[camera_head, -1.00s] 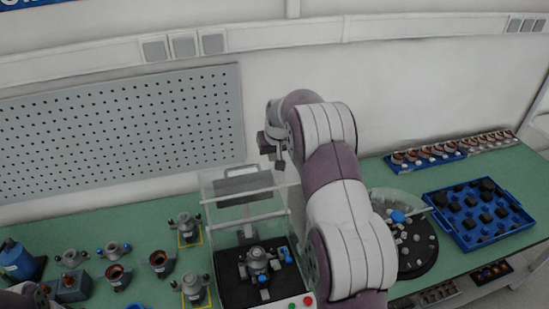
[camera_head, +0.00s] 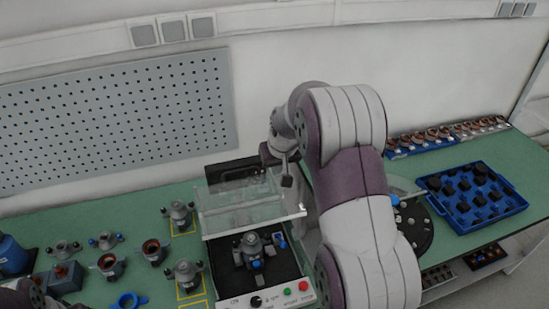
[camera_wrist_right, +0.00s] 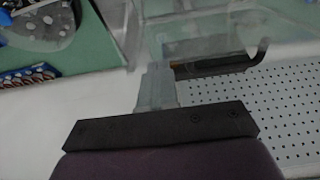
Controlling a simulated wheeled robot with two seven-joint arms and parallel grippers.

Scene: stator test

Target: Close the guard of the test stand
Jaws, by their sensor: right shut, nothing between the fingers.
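The test stand (camera_head: 225,286) has a black bed with a grey stator (camera_head: 252,245) and a blue part on it. Its clear guard (camera_head: 228,220) is tilted partway down. The guard's pale front edge stands over the back of the bed, and the stator shows in front of it. My right gripper (camera_head: 288,178) is shut and empty, at the guard's right side near its upper part; I cannot tell whether it touches. In the right wrist view the gripper (camera_wrist_right: 157,88) shows close to the blurred clear guard. My left gripper does not show.
Grey stators stand left of the stand, some on yellow-marked spots (camera_head: 182,215). A round black tray (camera_head: 418,240) and a blue crate (camera_head: 503,218) of dark parts lie to the right. The pegboard (camera_head: 110,120) is behind. My right arm covers the area right of the stand.

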